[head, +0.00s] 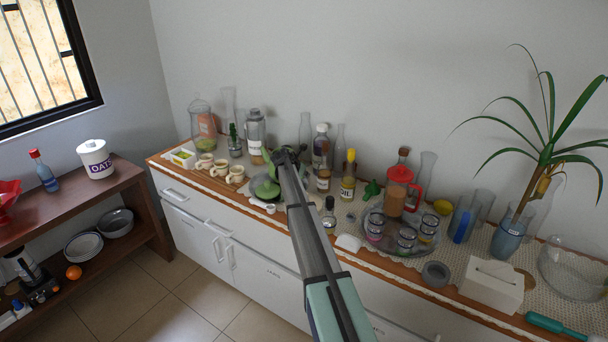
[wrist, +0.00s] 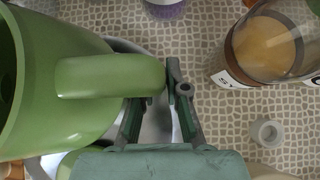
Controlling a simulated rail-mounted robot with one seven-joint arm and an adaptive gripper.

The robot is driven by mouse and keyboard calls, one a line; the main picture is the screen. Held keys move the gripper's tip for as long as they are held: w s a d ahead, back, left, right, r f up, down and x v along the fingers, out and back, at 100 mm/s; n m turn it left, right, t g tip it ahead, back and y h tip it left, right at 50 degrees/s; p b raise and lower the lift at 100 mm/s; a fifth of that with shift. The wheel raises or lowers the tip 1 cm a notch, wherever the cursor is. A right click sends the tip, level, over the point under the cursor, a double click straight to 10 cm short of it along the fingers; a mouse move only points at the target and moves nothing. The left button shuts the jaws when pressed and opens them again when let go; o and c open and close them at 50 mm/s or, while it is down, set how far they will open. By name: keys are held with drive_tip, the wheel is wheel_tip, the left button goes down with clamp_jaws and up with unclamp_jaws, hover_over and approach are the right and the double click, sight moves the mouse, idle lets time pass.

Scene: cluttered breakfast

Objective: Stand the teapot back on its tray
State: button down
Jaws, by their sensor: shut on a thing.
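The green teapot (wrist: 35,85) fills the left of the wrist view, with its handle (wrist: 110,76) reaching right between my fingers. My gripper (wrist: 155,95) is shut on that handle. In the head view the teapot (head: 265,188) is at the counter's left part, partly behind my arm, and my gripper (head: 285,155) is beside it. A pale grey rounded rim, which looks like a tray (wrist: 125,45), shows behind and below the handle. The teapot and my gripper hide most of it. I cannot tell whether the teapot touches it.
A glass jar with tan contents (wrist: 265,45) stands right of my gripper, near a small white ring (wrist: 267,133). Cups (head: 220,168) stand left of the teapot. Bottles (head: 348,180) and a glass tray (head: 372,242) with several small jars crowd the right side.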

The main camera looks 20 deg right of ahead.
drive_tip(key=c, duration=1.2)
unclamp_jaws()
drive_tip(key=shift+f, duration=0.1)
drive_tip(key=b+v, duration=0.2)
drive_tip(key=v, duration=1)
drive_tip(key=shift+a, duration=0.15)
